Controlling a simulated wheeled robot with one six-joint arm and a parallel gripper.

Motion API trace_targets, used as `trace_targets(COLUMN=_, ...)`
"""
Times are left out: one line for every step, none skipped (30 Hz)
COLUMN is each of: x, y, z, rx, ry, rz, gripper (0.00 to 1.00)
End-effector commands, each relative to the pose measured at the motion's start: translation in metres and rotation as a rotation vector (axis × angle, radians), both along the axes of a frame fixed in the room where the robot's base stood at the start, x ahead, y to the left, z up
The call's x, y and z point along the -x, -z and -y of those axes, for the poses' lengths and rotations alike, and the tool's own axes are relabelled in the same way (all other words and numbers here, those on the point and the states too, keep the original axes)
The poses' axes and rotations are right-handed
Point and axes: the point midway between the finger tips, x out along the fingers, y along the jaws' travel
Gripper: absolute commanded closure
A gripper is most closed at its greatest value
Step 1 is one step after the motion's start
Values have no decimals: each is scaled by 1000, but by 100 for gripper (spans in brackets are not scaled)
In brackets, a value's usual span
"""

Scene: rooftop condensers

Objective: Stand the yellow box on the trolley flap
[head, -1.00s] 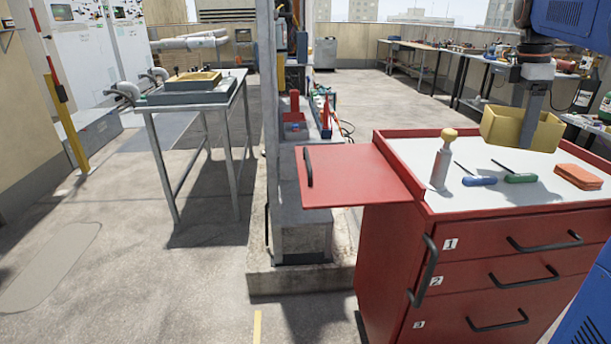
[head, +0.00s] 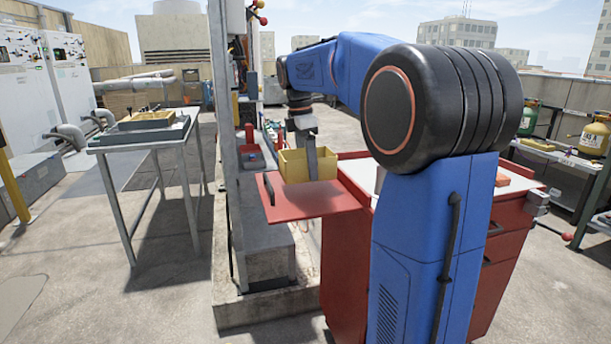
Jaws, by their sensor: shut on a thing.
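The yellow box (head: 294,166) is an open-topped bin, upright, at the red trolley flap (head: 297,205). My gripper (head: 312,165) reaches down from above and is shut on the box at its near side. The box's lower edge overlaps the flap in the picture; I cannot tell whether it rests on the flap or hangs just above it. The flap sticks out level to the left of the red trolley (head: 343,262), with a black handle near its left edge. My arm hides much of the trolley top and drawers.
A concrete plinth with a grey post (head: 221,150) stands just left of the flap. A red caddy (head: 251,155) is behind the flap. A grey metal table (head: 140,137) with a tray stands further left. Open floor lies between the table and plinth.

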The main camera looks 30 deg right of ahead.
Motion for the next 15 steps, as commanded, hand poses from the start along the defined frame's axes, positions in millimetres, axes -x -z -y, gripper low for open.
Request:
trace_targets(x=0, y=6, z=0, rx=-1, ry=0, rz=-2, gripper=46)
trace_targets(x=1, y=10, z=0, rx=-1, ry=0, rz=-2, gripper=46)
trace_targets(x=1, y=15, z=0, rx=-1, ry=0, rz=-3, gripper=46)
trace_targets(x=1, y=20, z=0, rx=-1, ry=0, rz=-3, gripper=46)
trace_targets(x=0, y=24, z=0, rx=-1, ry=0, rz=-3, gripper=46)
trace_targets(x=1, y=29, z=0, rx=-1, ry=0, rz=-3, gripper=46)
trace_targets(x=1, y=32, z=0, rx=-1, ry=0, rz=-2, gripper=46)
trace_targets(x=0, y=34, z=0, rx=-1, ry=0, rz=-2, gripper=46)
trace_targets(x=0, y=35, z=0, rx=0, ry=0, rz=-1, gripper=46)
trace_targets(x=0, y=36, z=0, rx=0, ry=0, rz=0, gripper=46)
trace_targets(x=0, y=36, z=0, rx=0, ry=0, rz=0, gripper=46)
trace_targets(x=0, y=35, z=0, rx=0, ry=0, rz=0, gripper=46)
trace_targets(x=0, y=35, z=0, rx=0, ry=0, rz=0, gripper=46)
trace_targets(x=0, y=35, z=0, rx=0, ry=0, rz=0, gripper=46)
trace_targets(x=0, y=35, z=0, rx=0, ry=0, rz=0, gripper=46)
